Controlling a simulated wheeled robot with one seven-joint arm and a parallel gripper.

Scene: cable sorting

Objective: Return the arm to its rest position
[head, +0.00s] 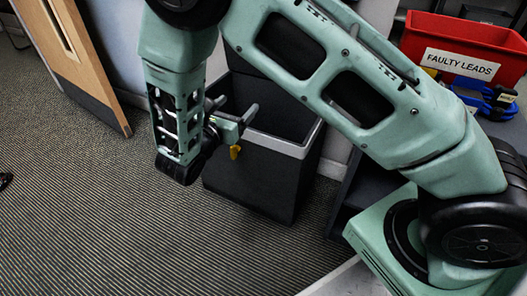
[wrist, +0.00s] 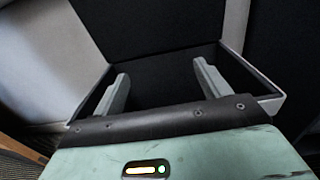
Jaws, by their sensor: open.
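My gripper (head: 234,110) is at the end of my green arm, which is bent high across the head view. It is open, with its two fingers apart. It is in front of and over the black bin with the grey rim (head: 262,170). In the wrist view my gripper's fingers (wrist: 160,85) are spread with nothing between them, and the bin's rim (wrist: 268,100) shows around them. My arm hides part of the bin. A small yellow piece (head: 235,151) shows just below my gripper; I cannot tell what it is.
A red bin labelled "FAULTY LEADS" (head: 463,66) stands on a shelf at the upper right. Blue coiled cables (head: 490,100) lie beside it. A wooden door (head: 72,45) is at the upper left.

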